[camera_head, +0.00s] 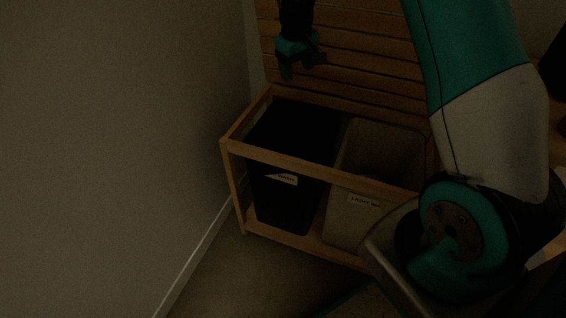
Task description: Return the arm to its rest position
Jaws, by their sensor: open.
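My gripper (299,72) hangs at the top middle of the head view, fingers pointing down. It is open, and nothing shows between its fingers. It is above the back part of a wooden rack (300,160) that holds two bins. My arm, teal and grey, fills the right side of the picture. The part of it that joins the gripper is out of the frame at the top.
A black bin (287,205) with a white label stands at the rack's left, and a light grey bin (347,222) stands beside it. A slatted wooden panel (370,62) rises behind. A plain wall (110,130) is close on the left. Bare floor (245,275) lies in front.

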